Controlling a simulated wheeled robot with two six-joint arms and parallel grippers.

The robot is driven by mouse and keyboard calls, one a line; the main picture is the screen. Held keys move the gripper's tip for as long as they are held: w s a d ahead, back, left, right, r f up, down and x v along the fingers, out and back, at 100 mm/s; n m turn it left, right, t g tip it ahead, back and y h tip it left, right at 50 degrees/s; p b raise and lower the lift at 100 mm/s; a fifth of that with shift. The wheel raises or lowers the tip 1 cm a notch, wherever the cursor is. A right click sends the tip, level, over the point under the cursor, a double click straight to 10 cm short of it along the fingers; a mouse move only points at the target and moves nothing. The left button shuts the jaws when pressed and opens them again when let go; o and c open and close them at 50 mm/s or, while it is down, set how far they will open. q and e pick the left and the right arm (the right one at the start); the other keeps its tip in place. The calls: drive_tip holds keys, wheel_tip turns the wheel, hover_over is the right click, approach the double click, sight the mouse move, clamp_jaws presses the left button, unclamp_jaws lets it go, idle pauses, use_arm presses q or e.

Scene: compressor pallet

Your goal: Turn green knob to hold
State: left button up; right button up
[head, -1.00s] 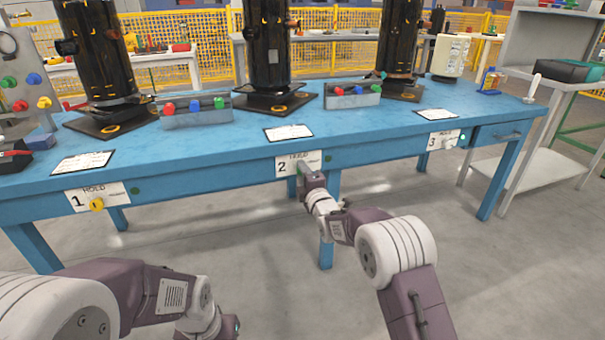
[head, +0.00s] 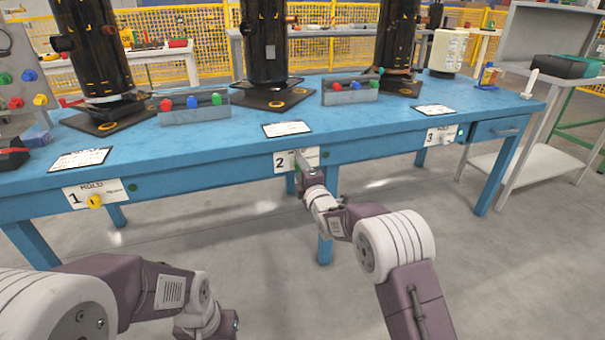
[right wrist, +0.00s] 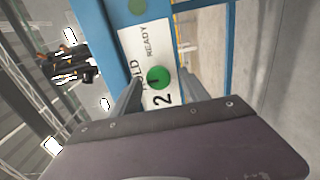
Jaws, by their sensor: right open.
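The green knob (right wrist: 158,77) sits on a white plate (right wrist: 143,50) marked 2, HOLD and READY in the right wrist view. A dark mark shows on the left part of the knob's face. My right gripper (right wrist: 160,92) is open, with one finger to each side of the knob; I cannot tell if either touches it. In the head view my right gripper (head: 301,168) is at plate 2 (head: 290,160) on the blue table's front edge and hides the knob. My left arm (head: 150,290) is low at the left; its fingers do not show.
The blue table (head: 380,135) also carries plate 1 with a yellow knob (head: 94,201) and plate 3 with a pale knob (head: 447,139). Black compressors (head: 265,45) and small trays (head: 349,94) stand on top. The floor in front is clear.

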drive_tip(key=b+v, duration=0.2)
drive_tip(key=v, duration=0.7)
drive_tip(key=shift+w, duration=0.15)
